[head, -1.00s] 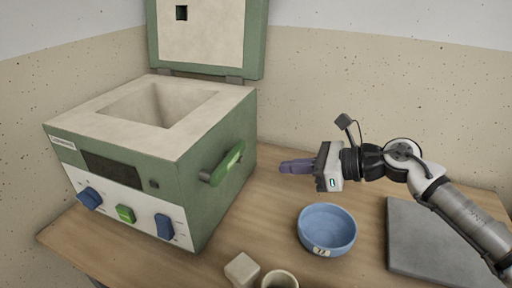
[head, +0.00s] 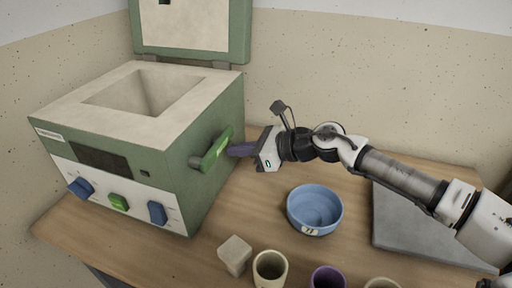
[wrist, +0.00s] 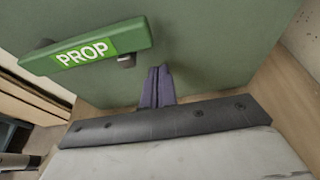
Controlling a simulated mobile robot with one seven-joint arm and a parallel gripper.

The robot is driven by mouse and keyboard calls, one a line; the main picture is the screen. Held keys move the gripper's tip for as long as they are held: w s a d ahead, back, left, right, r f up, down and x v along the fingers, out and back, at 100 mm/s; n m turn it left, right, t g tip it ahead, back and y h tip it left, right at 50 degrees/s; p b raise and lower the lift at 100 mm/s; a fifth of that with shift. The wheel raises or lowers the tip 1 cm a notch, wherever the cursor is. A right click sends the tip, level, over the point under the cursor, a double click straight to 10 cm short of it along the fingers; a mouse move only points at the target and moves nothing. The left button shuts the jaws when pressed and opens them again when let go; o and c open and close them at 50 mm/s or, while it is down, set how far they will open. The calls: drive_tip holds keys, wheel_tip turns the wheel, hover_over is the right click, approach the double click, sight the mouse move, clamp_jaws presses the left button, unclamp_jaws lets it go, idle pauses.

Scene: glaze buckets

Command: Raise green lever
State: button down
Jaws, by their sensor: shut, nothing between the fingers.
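The green lever (head: 215,150) sticks out from the right side of the green kiln-like box (head: 218,112). In the wrist view the lever (wrist: 88,50) carries a bright green label reading PROP and lies slightly tilted across the upper left. My gripper (head: 236,150) is shut and empty, with its purple fingers pointing left at the lever. In the wrist view the closed fingertips (wrist: 158,72) are in front of the green side wall, below and to the right of the lever's right end. I cannot tell whether they touch the wall or lever.
The box's lid (head: 195,30) stands open at the back. A blue bowl (head: 314,209) sits on the wooden table below my arm, with a grey slab (head: 400,225) to its right. A pale block (head: 235,254), a cream cup (head: 270,268) and a purple cup (head: 327,278) stand at the front.

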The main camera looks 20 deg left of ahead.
drive_tip(key=shift+d+r+p, duration=0.1)
drive_tip(key=shift+r+p, duration=0.2)
drive_tip(key=shift+r, duration=1.2)
drive_tip(key=shift+b, duration=0.35)
